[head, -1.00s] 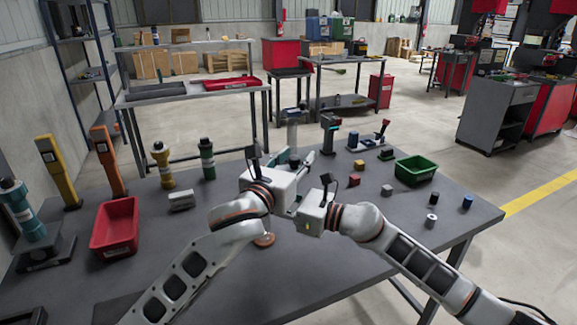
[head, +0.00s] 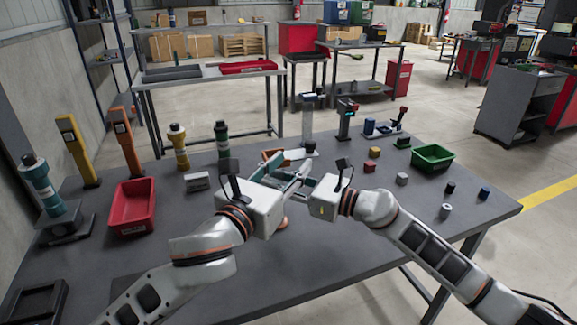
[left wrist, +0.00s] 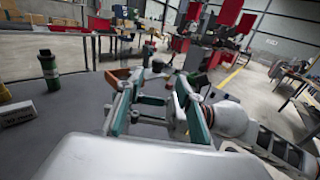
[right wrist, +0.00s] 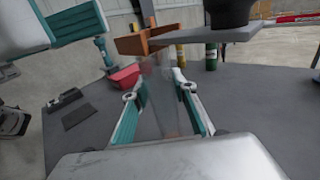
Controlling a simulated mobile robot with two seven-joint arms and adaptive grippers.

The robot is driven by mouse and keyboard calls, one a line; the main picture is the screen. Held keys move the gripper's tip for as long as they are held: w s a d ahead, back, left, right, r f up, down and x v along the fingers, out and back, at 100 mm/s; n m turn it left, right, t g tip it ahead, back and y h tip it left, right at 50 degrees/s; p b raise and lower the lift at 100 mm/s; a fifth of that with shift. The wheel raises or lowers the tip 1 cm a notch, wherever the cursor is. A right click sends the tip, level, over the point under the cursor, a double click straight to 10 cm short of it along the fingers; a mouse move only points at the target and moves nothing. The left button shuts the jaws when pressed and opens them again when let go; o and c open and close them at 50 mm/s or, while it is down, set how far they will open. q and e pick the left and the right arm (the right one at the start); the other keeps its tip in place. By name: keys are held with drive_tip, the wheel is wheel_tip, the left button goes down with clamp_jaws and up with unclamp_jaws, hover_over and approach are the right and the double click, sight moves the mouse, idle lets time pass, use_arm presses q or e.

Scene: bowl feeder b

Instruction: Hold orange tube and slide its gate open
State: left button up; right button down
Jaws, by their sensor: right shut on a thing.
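A see-through tube with orange at its lower end (right wrist: 172,132) shows faintly between the right fingers in the right wrist view. In the head view an orange round foot (head: 283,223) shows below the hands. My right gripper (right wrist: 157,82) is shut on this tube, its fingers apart on either side. An orange bracket-like part (right wrist: 140,41) beside a grey plate (right wrist: 215,36) is above; it also shows in the left wrist view (left wrist: 118,76). I cannot tell whether it is the gate. My left gripper (left wrist: 153,78) is open, close to the right gripper and near the bracket.
A red bin (head: 132,208) and tilted orange (head: 126,140) and yellow (head: 78,150) posts stand left. Yellow and green bottles stand behind. A green bin (head: 432,157) and several small blocks lie right. The front of the table (head: 330,265) is clear.

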drive_tip(key=c, duration=1.6)
unclamp_jaws()
drive_tip(key=shift+o, duration=0.2)
drive_tip(key=shift+d, duration=0.1)
use_arm(q)
drive_tip(key=shift+g, duration=0.3)
drive_tip(key=f, duration=0.1)
drive_tip(key=f+b, duration=0.1)
drive_tip(key=f, duration=0.1)
drive_tip(key=f+b, duration=0.1)
drive_tip(key=f, duration=0.1)
drive_tip(key=shift+w+f, duration=0.2)
drive_tip(key=shift+w, duration=0.1)
use_arm(e)
drive_tip(key=v, duration=2)
